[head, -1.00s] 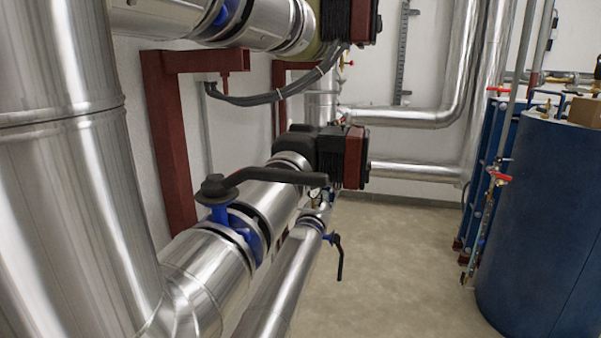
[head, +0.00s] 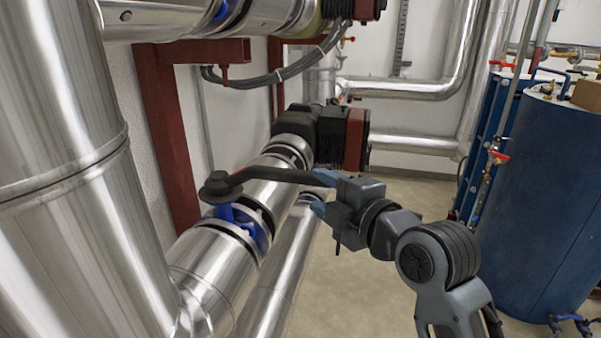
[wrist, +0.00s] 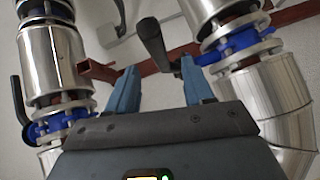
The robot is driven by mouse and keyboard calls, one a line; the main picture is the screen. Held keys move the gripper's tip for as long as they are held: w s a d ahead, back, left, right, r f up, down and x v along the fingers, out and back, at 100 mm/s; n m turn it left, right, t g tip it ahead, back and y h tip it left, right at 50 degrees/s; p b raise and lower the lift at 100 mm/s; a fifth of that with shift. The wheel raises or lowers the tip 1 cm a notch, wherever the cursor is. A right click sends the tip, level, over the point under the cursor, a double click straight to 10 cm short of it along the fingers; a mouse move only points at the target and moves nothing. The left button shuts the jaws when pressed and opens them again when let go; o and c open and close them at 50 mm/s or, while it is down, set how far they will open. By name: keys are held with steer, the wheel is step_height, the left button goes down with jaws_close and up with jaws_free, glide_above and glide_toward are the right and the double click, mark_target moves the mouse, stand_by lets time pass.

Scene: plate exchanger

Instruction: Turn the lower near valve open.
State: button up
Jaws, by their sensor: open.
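The lower near valve has a blue body (head: 245,225) on the lower silver pipe in the head view. Its long black lever (head: 270,175) reaches right from the pivot, roughly across the pipe. My gripper (head: 322,192) is open at the lever's free end, with its blue fingers apart. The lever's end is partly hidden by the gripper in the head view.
A large silver pipe (head: 60,220) stands close on the left. A thinner silver pipe (head: 285,265) runs below the gripper. A black and red actuator (head: 340,135) sits beyond the lever. A blue tank (head: 540,190) stands at right, with open floor between.

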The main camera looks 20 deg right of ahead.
mark_target(305, 180)
steer(key=shift+w+r, duration=0.2)
steer(key=shift+w, duration=0.15)
steer(key=p+x, duration=0.2)
steer(key=x, duration=0.5)
steer(key=shift+w+a, duration=0.1)
steer(key=shift+w, duration=0.05)
steer(key=shift+c, duration=0.3)
steer(key=shift+f, duration=0.1)
jaws_close()
